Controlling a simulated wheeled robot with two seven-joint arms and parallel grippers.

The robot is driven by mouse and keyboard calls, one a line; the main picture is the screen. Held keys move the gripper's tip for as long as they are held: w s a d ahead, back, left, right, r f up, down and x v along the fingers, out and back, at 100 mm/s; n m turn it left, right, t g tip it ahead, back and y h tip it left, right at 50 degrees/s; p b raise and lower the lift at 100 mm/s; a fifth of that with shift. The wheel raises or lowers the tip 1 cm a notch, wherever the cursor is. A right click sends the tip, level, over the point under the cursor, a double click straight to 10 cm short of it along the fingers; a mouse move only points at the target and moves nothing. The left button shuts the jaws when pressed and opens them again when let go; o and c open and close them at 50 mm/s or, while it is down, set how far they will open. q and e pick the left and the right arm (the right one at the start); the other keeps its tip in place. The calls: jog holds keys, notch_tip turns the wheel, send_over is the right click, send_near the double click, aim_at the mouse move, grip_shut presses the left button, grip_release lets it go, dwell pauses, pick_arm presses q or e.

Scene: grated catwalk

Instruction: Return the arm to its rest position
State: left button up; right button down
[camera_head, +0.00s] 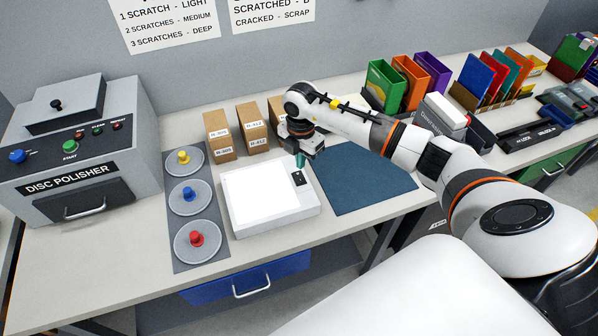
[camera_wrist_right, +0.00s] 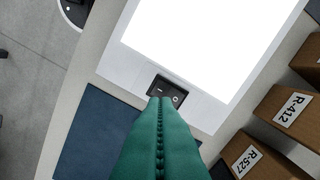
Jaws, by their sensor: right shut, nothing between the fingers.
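My right arm (camera_head: 440,160) reaches in from the right over the workbench. Its gripper (camera_head: 300,160) points down, shut and empty, with green fingers just above the edge of a white light box (camera_head: 240,218). In the right wrist view the green fingertips (camera_wrist_right: 160,101) lie together, at or just over the black rocker switch (camera_wrist_right: 167,91); I cannot tell whether they touch it. The switch also shows in the head view (camera_head: 298,178). The light box panel (camera_wrist_right: 195,38) glows bright white with nothing on it. My left gripper is not in view.
Cardboard boxes (camera_head: 252,127) stand close behind the gripper. A blue mat (camera_head: 365,182) lies right of the light box. A grey strip with round discs (camera_head: 188,199) and a disc polisher (camera_head: 80,160) are to the left. Coloured folders (camera_head: 385,85) stand at the back right.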

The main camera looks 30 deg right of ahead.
jog(key=shift+r, duration=0.65)
